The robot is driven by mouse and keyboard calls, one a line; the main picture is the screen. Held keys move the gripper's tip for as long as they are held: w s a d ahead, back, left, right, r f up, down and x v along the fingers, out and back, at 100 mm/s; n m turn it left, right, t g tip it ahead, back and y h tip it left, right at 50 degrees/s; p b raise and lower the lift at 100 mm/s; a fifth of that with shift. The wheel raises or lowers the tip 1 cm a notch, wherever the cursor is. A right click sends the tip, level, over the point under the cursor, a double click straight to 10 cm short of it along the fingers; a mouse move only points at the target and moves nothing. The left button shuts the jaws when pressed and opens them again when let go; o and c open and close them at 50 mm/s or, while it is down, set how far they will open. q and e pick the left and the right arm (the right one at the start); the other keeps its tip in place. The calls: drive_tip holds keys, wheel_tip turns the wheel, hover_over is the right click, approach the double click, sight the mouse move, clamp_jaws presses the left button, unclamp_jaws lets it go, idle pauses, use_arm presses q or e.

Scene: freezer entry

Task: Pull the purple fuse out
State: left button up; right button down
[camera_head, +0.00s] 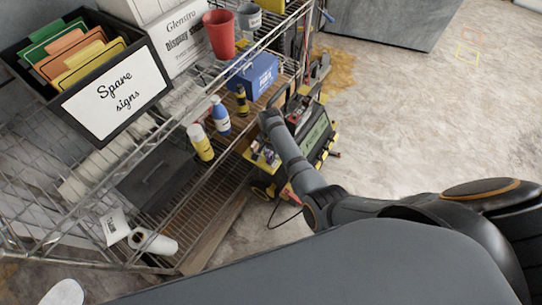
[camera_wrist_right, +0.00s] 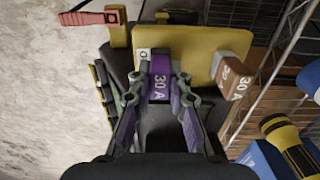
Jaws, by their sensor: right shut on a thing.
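The purple fuse, marked "30 A", (camera_wrist_right: 160,72) is in the middle of the right wrist view. My right gripper (camera_wrist_right: 159,92) is shut on it, with one finger on each side. The fuse is at the yellow panel (camera_wrist_right: 198,48); I cannot tell how deep it sits. In the head view my right gripper (camera_head: 266,154) is small and partly hidden by my arm, beside the dark device with a greenish screen (camera_head: 318,132). My left gripper is not in view.
A brown "30 A" fuse (camera_wrist_right: 234,80) is right of the purple one. A red-handled part (camera_wrist_right: 90,18) is at the upper left. The wire shelf (camera_head: 190,165) with a yellow bottle (camera_head: 200,143) and blue bottle (camera_head: 220,116) stands left of my arm. Floor at right is clear.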

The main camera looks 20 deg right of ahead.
idle(0.7)
drive_tip(key=shift+r+p, duration=0.15)
drive_tip(key=shift+p, duration=0.25)
drive_tip(key=shift+r+p, duration=0.15)
drive_tip(key=shift+p, duration=0.2)
drive_tip(key=shift+r, duration=0.1)
drive_tip(key=shift+r+p, duration=0.2)
drive_tip(key=shift+p, duration=0.3)
idle(0.4)
drive_tip(key=shift+r+p, duration=0.2)
drive_tip(key=shift+p, duration=0.25)
drive_tip(key=shift+r, duration=0.1)
